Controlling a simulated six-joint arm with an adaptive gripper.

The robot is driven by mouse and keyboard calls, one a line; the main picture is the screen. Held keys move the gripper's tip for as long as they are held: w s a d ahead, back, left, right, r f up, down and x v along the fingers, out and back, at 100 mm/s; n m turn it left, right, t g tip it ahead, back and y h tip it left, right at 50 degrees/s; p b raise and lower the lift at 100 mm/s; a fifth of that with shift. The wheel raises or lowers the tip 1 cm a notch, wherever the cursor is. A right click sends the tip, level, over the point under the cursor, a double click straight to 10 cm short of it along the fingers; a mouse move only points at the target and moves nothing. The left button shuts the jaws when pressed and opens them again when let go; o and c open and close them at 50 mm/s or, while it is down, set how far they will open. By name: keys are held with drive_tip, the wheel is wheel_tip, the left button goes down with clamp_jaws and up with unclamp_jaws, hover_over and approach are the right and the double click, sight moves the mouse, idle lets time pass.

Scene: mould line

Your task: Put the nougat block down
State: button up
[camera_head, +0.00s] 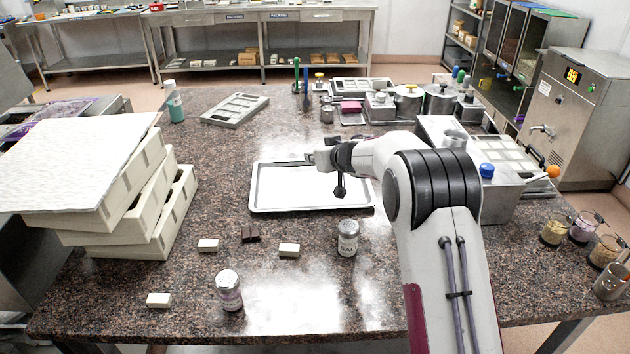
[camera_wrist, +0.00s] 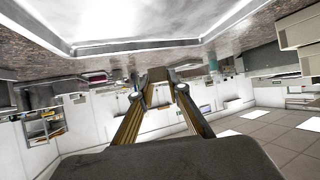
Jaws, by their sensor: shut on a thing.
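In the wrist view, the two fingers (camera_wrist: 158,92) are closed on a small brownish block, the nougat block (camera_wrist: 157,74), which sticks out past the fingertips. In the head view the block is too small and too covered by the gripper to make out clearly. The pale tray surface fills the top of the wrist view, which looks upside down. I cannot tell whether the block touches the tray.
Cream blocks (camera_head: 208,245) and a dark piece (camera_head: 250,236) lie in front of the tray, with two lidded jars (camera_head: 348,238) (camera_head: 229,291). Stacked cream moulds (camera_head: 150,215) stand left. Pots (camera_head: 407,98) and a metal machine (camera_head: 497,190) stand behind and right. The tray's visible surface is bare.

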hover_over(316, 188)
drive_tip(key=shift+f, duration=2.25)
drive_tip(key=shift+f, duration=2.05)
drive_tip(key=shift+f, duration=0.15)
drive_tip(key=o, duration=0.9)
drive_tip(key=shift+r, duration=0.2)
drive_tip(key=shift+v, duration=2.5)
drive_tip(key=shift+r, duration=3.45)
